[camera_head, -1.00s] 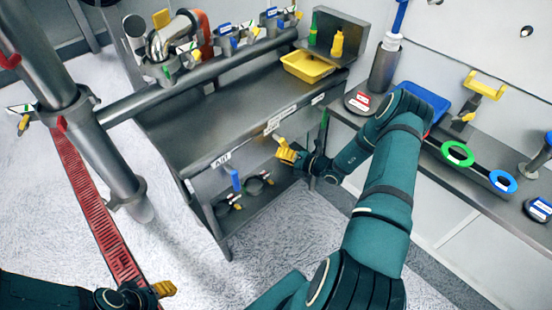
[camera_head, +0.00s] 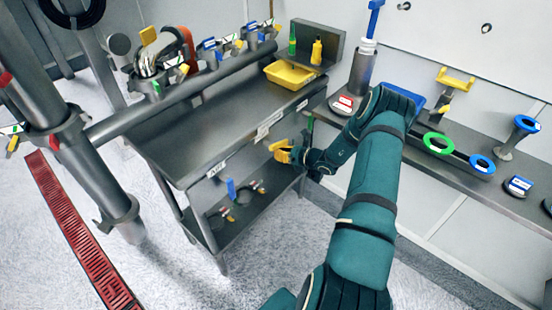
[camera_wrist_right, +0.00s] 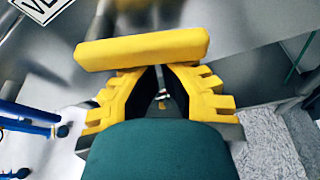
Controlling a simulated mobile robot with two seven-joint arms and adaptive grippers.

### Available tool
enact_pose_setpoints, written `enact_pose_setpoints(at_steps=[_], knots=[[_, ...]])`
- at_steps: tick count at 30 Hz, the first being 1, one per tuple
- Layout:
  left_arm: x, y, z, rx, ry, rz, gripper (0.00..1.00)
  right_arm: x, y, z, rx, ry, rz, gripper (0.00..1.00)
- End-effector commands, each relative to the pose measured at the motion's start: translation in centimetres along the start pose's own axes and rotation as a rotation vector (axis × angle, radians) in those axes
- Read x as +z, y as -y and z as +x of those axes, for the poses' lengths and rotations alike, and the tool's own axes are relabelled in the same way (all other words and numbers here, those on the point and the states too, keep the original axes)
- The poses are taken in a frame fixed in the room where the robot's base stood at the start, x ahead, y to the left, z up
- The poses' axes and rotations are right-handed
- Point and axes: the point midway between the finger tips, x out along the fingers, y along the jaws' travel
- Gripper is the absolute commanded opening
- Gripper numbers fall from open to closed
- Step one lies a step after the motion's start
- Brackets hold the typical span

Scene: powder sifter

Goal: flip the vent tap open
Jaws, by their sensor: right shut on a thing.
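My right gripper (camera_head: 286,152) is at the front edge of the bench, under the labelled front rail. In the right wrist view its yellow fingers (camera_wrist_right: 163,88) are closed on a yellow bar (camera_wrist_right: 142,48), which lies across the fingertips. The bar looks like the vent tap's handle, and a white label (camera_wrist_right: 40,8) starting "VE" is close by at upper left. The tap body is hidden behind the bar and fingers. In the head view the gripper covers the tap. My left gripper is out of view.
The steel bench (camera_head: 215,110) carries a yellow tray (camera_head: 290,73) at its right end. A lower shelf (camera_head: 245,212) holds small clamps and a blue-handled part (camera_head: 231,189). A side counter (camera_head: 480,185) with coloured rings stands at right. A red floor grate (camera_head: 75,225) lies at left.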

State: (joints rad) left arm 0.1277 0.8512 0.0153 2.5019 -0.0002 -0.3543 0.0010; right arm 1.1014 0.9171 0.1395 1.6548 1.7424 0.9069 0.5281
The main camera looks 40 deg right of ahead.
Motion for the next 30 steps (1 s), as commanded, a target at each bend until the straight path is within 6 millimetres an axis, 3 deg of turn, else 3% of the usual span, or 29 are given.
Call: enact_pose_setpoints(at_steps=[3,30], knots=[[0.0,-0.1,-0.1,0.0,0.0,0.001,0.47,0.6,0.2,-0.1,-0.03,0.002,-0.086,0.0],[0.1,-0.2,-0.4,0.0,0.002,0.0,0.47,2.0,0.4,-0.5,-0.026,0.008,-0.078,0.0]])
